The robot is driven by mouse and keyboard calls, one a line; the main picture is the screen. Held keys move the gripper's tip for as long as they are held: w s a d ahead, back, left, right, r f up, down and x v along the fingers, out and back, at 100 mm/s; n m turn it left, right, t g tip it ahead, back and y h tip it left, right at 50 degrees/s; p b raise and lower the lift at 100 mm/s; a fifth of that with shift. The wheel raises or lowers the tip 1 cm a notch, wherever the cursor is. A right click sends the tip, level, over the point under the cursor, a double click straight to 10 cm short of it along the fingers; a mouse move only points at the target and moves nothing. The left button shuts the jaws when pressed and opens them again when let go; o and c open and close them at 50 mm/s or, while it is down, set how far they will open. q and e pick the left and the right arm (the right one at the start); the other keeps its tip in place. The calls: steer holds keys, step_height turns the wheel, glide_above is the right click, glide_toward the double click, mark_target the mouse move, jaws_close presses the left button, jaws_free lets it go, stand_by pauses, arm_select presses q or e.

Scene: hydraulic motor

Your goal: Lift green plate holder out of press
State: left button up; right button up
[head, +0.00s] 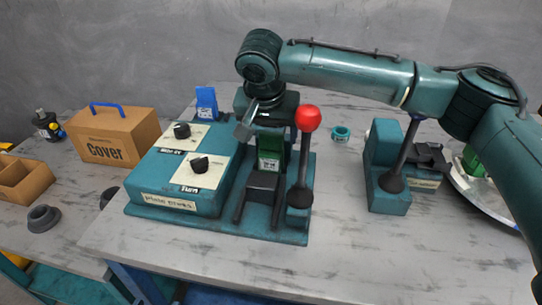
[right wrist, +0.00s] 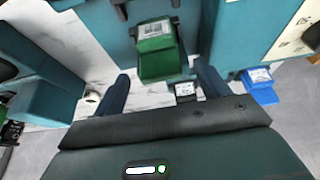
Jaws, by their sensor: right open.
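The green plate holder (head: 270,152) is a small green block with a white label. It stands in the teal plate press (head: 168,183), among dark parts and beside the red-knobbed lever. My right gripper (head: 258,118) is over the press, just above and behind the holder, pointing down. In the right wrist view the holder (right wrist: 160,62) is just past the fingers, roughly between their lines. The fingers are spread and empty, with a gap visible on either side. No contact shows. My left gripper is not in view.
The lever's red knob (head: 308,118) rises close to the holder. A blue labelled piece (head: 207,102) stands behind the press. A second teal device (head: 388,165) with a black lever stands to the right. A cardboard box marked Cover (head: 110,135) is left. The table front is clear.

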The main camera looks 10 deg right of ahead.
steer(key=shift+x, duration=0.95)
steer(key=shift+c, duration=0.2)
steer(key=shift+r, duration=0.1)
steer(key=c, duration=1.3)
